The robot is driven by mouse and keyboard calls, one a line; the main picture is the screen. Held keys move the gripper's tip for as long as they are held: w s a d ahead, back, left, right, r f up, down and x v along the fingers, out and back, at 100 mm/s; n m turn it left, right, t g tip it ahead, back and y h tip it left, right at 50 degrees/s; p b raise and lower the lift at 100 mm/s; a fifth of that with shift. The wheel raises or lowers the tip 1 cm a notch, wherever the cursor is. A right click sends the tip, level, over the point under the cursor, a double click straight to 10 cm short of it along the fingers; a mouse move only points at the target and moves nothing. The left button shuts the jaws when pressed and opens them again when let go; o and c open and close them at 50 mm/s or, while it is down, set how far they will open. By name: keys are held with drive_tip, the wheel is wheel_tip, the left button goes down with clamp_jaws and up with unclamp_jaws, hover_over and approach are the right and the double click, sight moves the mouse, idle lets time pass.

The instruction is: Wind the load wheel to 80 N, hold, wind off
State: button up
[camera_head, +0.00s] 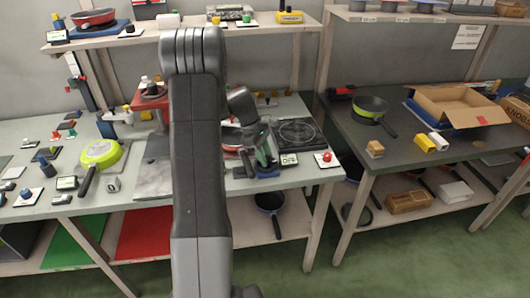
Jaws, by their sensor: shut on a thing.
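My gripper (250,157) is at the front of the middle bench, just right of my upright arm link, its fingers small and partly hidden. It is shut on what seems to be the load wheel of a small dark and green test rig (266,150); the wheel itself is too small and covered to make out. A red pan (231,136) sits beside the rig, partly behind my arm. A small display with a pale green screen (287,159) stands right of the rig; its reading is not legible.
A dark hot plate (297,132) lies behind the display, and a red button (327,156) sits near the bench's right edge. A lime pan (100,153) stands on the left. The right bench holds a green pan (370,107) and an open carton (452,103). A floor gap separates the benches.

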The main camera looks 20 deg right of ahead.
drive_tip(key=m, duration=0.2)
drive_tip(key=m+y+p, duration=0.1)
drive_tip(key=shift+d+r+m+g, duration=0.1)
drive_tip(key=shift+d+m+g, duration=0.05)
drive_tip(key=shift+m+g, duration=0.2)
drive_tip(key=m+y+p, duration=0.1)
drive_tip(key=m, duration=0.2)
drive_tip(key=shift+w+d+m+y, duration=0.1)
drive_tip(key=shift+m+y, duration=0.25)
drive_tip(key=shift+y, duration=0.05)
drive_tip(key=m+y, duration=0.1)
drive_tip(key=m, duration=0.2)
drive_tip(key=m+y, duration=0.1)
drive_tip(key=m, duration=0.2)
drive_tip(key=shift+d+p, duration=0.15)
drive_tip(key=shift+p, duration=0.2)
drive_tip(key=m+t+y, duration=0.1)
drive_tip(key=m, duration=0.2)
drive_tip(key=m+t+y, duration=0.1)
drive_tip(key=m, duration=0.3)
drive_tip(key=shift+s+d+m, duration=0.15)
drive_tip(key=shift+s+m, duration=0.05)
drive_tip(key=shift+m, duration=0.1)
drive_tip(key=m+t, duration=0.1)
drive_tip(key=m, duration=0.2)
drive_tip(key=shift+s+m+y, duration=0.1)
drive_tip(key=shift+m+y, duration=0.2)
drive_tip(key=shift+y, duration=0.1)
drive_tip(key=shift+m+t, duration=0.75)
drive_tip(key=shift+m, duration=1.15)
